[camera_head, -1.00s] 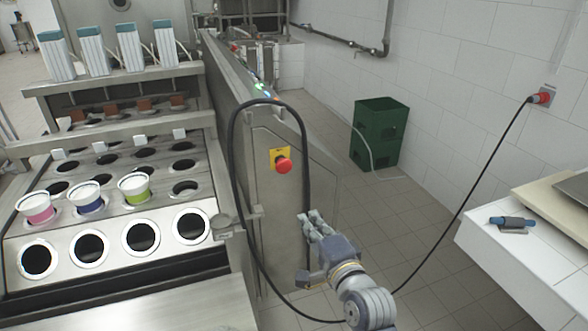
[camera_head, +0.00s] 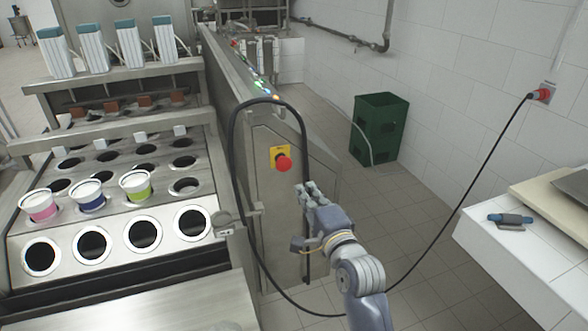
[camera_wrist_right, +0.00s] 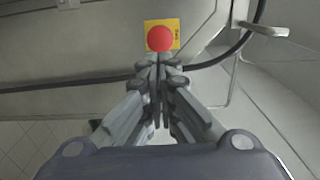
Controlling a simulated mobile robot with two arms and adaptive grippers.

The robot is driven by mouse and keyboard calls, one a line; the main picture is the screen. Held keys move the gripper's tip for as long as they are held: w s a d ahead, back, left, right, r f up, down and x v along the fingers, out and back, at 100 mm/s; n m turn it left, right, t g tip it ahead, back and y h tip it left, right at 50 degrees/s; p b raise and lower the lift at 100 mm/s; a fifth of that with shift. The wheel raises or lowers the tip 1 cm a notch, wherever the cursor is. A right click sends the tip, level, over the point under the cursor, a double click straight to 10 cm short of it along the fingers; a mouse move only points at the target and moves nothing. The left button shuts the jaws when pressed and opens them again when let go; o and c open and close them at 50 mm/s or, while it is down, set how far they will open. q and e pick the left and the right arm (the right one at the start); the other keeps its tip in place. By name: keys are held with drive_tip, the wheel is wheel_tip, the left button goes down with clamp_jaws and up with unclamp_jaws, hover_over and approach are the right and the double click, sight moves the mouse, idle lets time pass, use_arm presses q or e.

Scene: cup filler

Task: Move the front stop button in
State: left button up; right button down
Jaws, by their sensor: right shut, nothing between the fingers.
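The front stop button (camera_head: 283,163) is a red mushroom knob on a yellow plate (camera_head: 274,152), mounted on the side panel of the steel machine. It also shows in the right wrist view (camera_wrist_right: 160,38), straight beyond the fingertips. My right gripper (camera_head: 307,190) is shut and empty, just below and to the right of the button in the head view. In the right wrist view its closed fingertips (camera_wrist_right: 160,60) point at the button's lower edge; whether they touch it cannot be told, though the head view shows a gap. My left gripper is not in view.
A thick black cable (camera_head: 232,150) loops around the button on the machine side. Cups (camera_head: 136,186) sit in the filler plate at left. A green crate (camera_head: 377,128) stands by the wall. A white counter (camera_head: 535,250) is at right.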

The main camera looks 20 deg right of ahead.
sight(290, 165)
drive_tip(key=w+p, duration=0.2)
drive_tip(key=w, duration=0.6)
drive_tip(key=shift+w+a, duration=0.15)
drive_tip(key=shift+w, duration=0.4)
drive_tip(key=shift+w, duration=0.1)
